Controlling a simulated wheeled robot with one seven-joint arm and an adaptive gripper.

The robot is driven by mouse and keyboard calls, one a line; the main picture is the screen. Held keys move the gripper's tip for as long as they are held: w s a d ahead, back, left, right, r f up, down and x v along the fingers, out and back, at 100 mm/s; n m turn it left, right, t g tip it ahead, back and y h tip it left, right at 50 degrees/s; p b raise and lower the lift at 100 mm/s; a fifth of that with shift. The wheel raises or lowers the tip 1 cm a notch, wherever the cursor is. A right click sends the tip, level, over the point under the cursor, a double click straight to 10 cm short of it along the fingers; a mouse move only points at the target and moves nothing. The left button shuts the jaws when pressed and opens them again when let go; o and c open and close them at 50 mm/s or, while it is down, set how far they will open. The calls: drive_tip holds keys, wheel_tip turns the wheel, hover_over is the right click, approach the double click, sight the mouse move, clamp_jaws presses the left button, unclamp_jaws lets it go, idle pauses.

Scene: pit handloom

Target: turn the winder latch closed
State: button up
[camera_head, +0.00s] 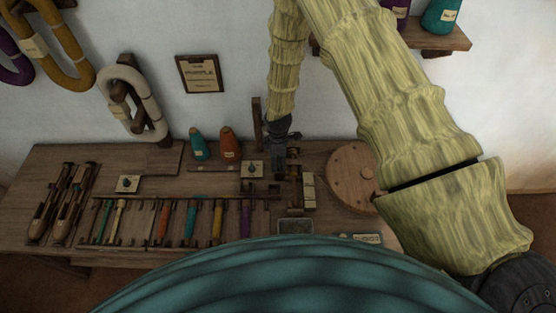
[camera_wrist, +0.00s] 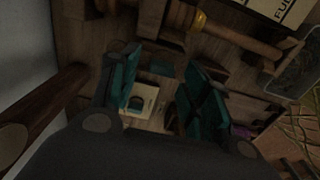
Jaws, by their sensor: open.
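The wooden winder (camera_head: 284,185) stands at the right of the bench, largely below and behind my gripper (camera_head: 282,150). In the wrist view its wooden shaft with a brass collar (camera_wrist: 198,20) runs along the top. A small cream plate with a dark knob (camera_head: 252,169) sits just left of the winder. In the wrist view, a cream plate (camera_wrist: 150,99) with a dark teal piece on it shows between my teal finger pads. My gripper is open, pointing down, with nothing seen held. I cannot tell for sure which part is the latch.
A round wooden disc (camera_head: 352,177) lies right of the winder. A rack of colored bobbins (camera_head: 190,222) and two shuttles (camera_head: 62,203) lie left. Two cones (camera_head: 229,142) stand behind. A wooden post (camera_head: 257,124) rises beside my gripper. A small tray (camera_head: 296,227) sits in front.

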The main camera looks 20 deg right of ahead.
drive_tip(key=shift+f, duration=0.5)
drive_tip(key=c, duration=1)
